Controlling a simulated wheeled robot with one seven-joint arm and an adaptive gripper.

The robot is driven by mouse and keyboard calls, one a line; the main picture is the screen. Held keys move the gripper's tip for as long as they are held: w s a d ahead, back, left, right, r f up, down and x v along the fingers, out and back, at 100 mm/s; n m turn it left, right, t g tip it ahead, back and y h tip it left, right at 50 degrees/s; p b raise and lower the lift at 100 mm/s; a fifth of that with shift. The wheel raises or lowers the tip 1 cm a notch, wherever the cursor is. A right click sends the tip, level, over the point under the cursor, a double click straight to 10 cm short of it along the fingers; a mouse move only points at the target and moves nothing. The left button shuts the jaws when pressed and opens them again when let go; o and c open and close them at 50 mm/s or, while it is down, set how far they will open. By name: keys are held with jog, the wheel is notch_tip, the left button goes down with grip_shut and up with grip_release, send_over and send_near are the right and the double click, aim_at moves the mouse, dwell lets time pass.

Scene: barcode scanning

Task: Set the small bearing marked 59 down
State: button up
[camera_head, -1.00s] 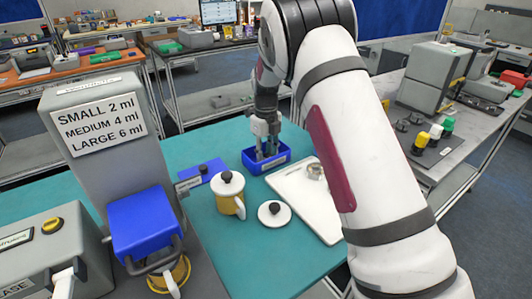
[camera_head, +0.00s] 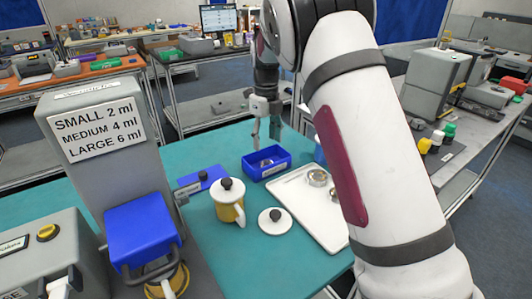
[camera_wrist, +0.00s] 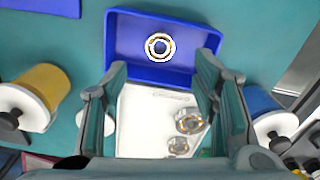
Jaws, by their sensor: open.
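A small ring-shaped bearing (camera_wrist: 160,46) lies on the floor of the blue bin (camera_wrist: 125,47), with space around it. It also shows in the head view (camera_head: 265,162), inside the same bin (camera_head: 273,173). No number on it can be read. My gripper (camera_head: 265,142) is open and empty, raised above the bin. In the wrist view my gripper's fingers (camera_wrist: 163,72) are spread wide, apart from the bearing.
A white tray (camera_head: 299,202) beside the bin carries other bearings (camera_wrist: 190,122). A yellow-and-white lidded pot (camera_head: 229,202), a white lid (camera_head: 275,220) and a flat blue block (camera_head: 203,179) stand on the teal table. Bare teal surface lies in front of the lid.

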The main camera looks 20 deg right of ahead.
jog(key=s+r+n+t+y, duration=0.1)
jog(key=s+r+n, duration=0.65)
jog(key=s, duration=0.25)
jog(key=s+r+n+t, duration=0.1)
jog(key=s+r+n, duration=0.6)
jog(key=s+r, duration=0.3)
jog(key=s+f+n+t, duration=0.1)
jog(key=s+f+n, duration=0.2)
jog(key=s+n, duration=0.5)
jog(key=s+f+n+h, duration=0.1)
jog(key=s+f+n, duration=0.2)
jog(key=s+n, duration=0.4)
jog(key=s, duration=0.6)
jog(key=shift+s+d+n+t, duration=0.2)
jog(key=shift+s+n+t, duration=0.05)
jog(key=shift+n+t, duration=0.15)
jog(key=shift+r+p, duration=0.6)
jog(key=shift+r, duration=0.3)
